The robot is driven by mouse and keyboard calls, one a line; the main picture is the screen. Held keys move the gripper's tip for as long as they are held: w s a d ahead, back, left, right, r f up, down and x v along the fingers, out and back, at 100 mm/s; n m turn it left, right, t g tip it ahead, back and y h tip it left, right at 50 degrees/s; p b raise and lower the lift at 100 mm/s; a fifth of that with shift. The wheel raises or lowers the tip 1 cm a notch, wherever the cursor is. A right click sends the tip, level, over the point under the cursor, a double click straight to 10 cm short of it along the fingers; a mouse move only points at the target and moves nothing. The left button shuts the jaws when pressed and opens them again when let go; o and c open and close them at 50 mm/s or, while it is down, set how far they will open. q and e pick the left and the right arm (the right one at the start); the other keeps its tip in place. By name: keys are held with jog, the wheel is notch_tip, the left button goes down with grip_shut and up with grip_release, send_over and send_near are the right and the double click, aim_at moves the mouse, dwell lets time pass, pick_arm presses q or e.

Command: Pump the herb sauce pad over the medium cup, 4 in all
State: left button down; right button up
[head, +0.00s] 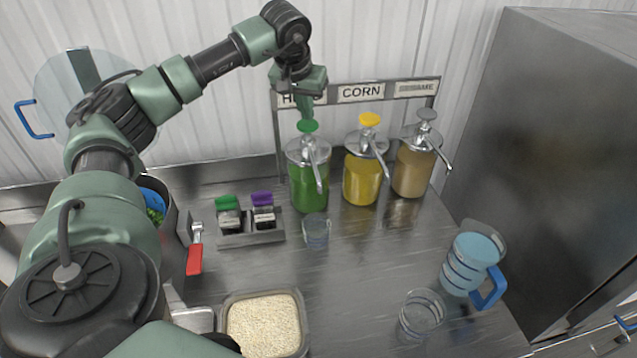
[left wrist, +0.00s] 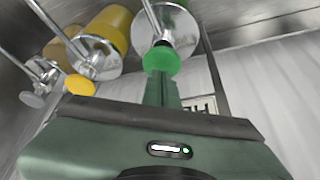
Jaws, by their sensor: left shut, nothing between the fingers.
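The herb sauce dispenser (head: 309,181) is a jar of green sauce with a green pad (head: 307,126) on its pump. My left gripper (head: 306,112) points down with its fingers shut and empty, right over the green pad. In the left wrist view the fingertips (left wrist: 160,78) reach the edge of the green pad (left wrist: 161,59); I cannot tell whether they touch it. A clear cup (head: 316,232) stands on the counter in front of the herb jar, below its spout; its contents are hard to make out. I do not see my right gripper.
A yellow-padded corn dispenser (head: 362,181) and a grey-padded one (head: 412,173) stand to the right. A rack (head: 250,239) with green- and purple-topped items is left of the cup. A blue-handled pitcher (head: 470,264), another clear cup (head: 422,314) and a rice tray (head: 304,325) are nearer.

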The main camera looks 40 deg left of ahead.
aim_at(307, 124)
pick_arm(q)
jog(key=shift+s+f+b, duration=0.1)
jog(key=shift+f+b, duration=0.75)
jog(key=shift+f, duration=0.85)
jog(key=shift+r+p, duration=1.75)
jog(key=shift+r, duration=0.05)
jog(key=shift+f, duration=0.1)
